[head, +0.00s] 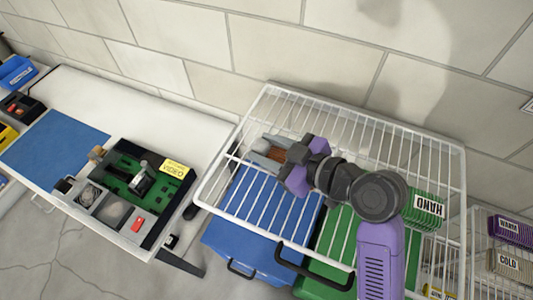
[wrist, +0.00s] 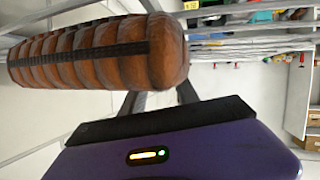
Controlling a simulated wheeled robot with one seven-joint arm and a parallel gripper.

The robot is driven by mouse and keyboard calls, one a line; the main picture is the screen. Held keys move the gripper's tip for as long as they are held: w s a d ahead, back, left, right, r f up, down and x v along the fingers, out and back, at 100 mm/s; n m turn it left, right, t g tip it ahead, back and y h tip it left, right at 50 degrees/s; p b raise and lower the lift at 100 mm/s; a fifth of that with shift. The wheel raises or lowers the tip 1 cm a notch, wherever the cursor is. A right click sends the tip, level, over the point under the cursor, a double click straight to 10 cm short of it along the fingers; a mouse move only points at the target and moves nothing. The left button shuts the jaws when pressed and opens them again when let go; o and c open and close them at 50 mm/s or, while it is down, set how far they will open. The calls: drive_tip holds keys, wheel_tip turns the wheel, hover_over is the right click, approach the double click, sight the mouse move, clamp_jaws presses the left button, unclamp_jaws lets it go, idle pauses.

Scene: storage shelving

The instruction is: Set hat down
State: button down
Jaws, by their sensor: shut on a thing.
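The hat (wrist: 100,50) is a brown, ribbed, padded thing with a dark strip along it. It lies across the upper left of the wrist view, close to the camera. My gripper (wrist: 158,97) is shut on it, with the dark fingers reaching up to its underside. In the head view my gripper (head: 294,166) is over the white wire rack (head: 330,105), toward its left half.
Blue (head: 245,245) and green (head: 325,275) lidded boxes stand under the rack. A green HAND box (head: 424,208) is at its right. Another wire rack with WARM (head: 513,230) and COLD (head: 510,262) boxes is at far right.

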drive_tip(key=shift+f, duration=0.3)
drive_tip(key=c, duration=0.9)
unclamp_jaws()
drive_tip(key=shift+r, duration=0.15)
drive_tip(key=b+v, duration=0.1)
drive_tip(key=v, duration=1.1)
drive_tip(key=shift+b, duration=0.3)
